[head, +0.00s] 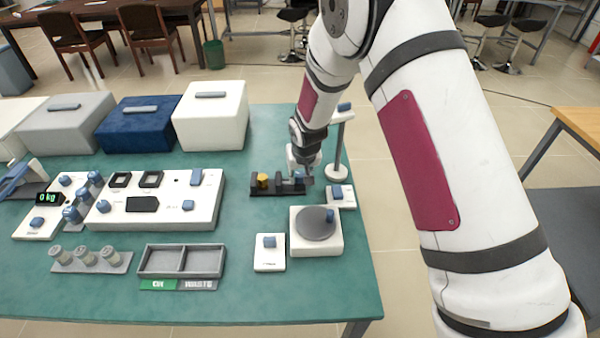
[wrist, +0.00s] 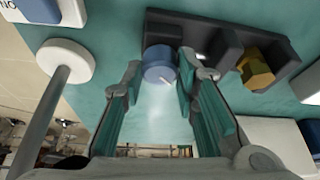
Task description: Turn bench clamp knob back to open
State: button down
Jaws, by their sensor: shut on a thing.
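The bench clamp (head: 262,191) is a dark block on the green table, near its right side. A yellow-brown piece (head: 263,180) sits in it, and this piece also shows in the wrist view (wrist: 256,68). The blue clamp knob (wrist: 159,64) is at one end of the clamp (wrist: 205,38), with a pale mark on its face. My gripper (wrist: 155,80) has one finger on each side of the knob and is shut on it. In the head view my gripper (head: 302,175) largely hides the knob.
A lamp-like stand (head: 337,172) rises close to the right of my gripper. A white unit with a grey disc (head: 316,224) and a small white switch box (head: 269,252) stand in front. A long white panel (head: 165,205) lies left. Furnace boxes (head: 210,118) line the back.

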jog(key=n+y+b, duration=0.1)
jog(key=n+b, duration=0.1)
jog(key=n, duration=0.1)
jog(key=shift+w+d+f, duration=0.1)
jog(key=shift+d, duration=0.1)
jog(key=shift+n+g+y+b, duration=0.6)
jog(key=shift+n+y, duration=0.2)
jog(key=shift+n, duration=1.3)
jog(key=c, duration=1.2)
grip_release()
jog(key=shift+c, duration=0.2)
jog(key=shift+r, duration=0.25)
jog(key=s+d, duration=0.8)
jog(key=d, duration=0.1)
jog(key=shift+s+r, duration=0.35)
jog(key=shift+s, duration=0.05)
